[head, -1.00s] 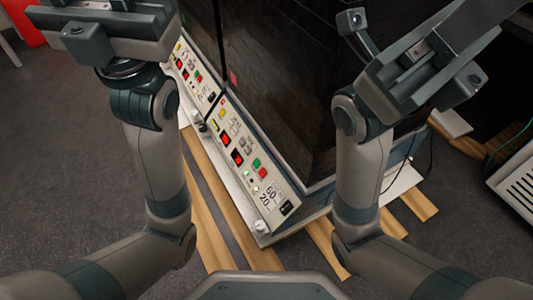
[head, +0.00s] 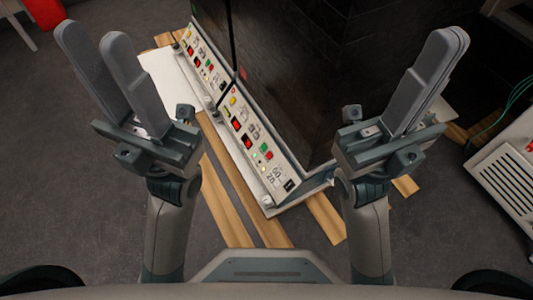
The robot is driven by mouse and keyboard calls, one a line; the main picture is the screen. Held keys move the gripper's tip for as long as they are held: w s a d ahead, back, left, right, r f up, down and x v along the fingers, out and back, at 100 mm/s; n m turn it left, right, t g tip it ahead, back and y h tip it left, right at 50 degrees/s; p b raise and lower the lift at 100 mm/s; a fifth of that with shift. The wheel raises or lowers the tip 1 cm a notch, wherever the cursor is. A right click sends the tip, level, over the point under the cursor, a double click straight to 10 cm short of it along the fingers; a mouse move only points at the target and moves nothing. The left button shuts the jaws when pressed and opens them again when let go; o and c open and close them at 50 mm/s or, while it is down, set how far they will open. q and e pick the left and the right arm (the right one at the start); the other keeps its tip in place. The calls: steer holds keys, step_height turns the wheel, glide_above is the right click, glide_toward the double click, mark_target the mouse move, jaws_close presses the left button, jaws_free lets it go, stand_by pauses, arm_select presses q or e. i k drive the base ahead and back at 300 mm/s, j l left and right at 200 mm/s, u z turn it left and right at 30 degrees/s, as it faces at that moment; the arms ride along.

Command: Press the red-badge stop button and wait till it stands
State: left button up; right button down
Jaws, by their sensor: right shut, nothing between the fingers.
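Two bioreactor control panels run in a line along the dark cabinets. The near panel (head: 243,118) has a yellow button, red displays, a green button (head: 263,147) and a red button (head: 269,155) beside it; small lights glow near these. The far panel (head: 199,50) has similar buttons, too small to read. A small red mark (head: 243,73) shows on the dark cabinet front above the near panel. My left gripper (head: 92,40) is open and empty, left of the panels. My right gripper (head: 445,45) is shut and empty, right of the near cabinet. Neither touches a panel.
The dark cabinets (head: 290,70) stand on a light base over wooden slats (head: 228,200). A white vented unit (head: 510,175) with green cables is at the right. A red object (head: 45,12) is at top left. Grey floor (head: 60,190) at left is clear.

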mark_target(269, 155)
steer(key=j+z, duration=0.2)
steer(key=j, duration=0.45)
steer(key=j+z, duration=0.25)
steer(key=j, duration=0.4)
steer(key=j+z, duration=0.2)
steer(key=j, duration=0.4)
steer(key=k+j+z, duration=0.2)
steer(key=j, duration=0.4)
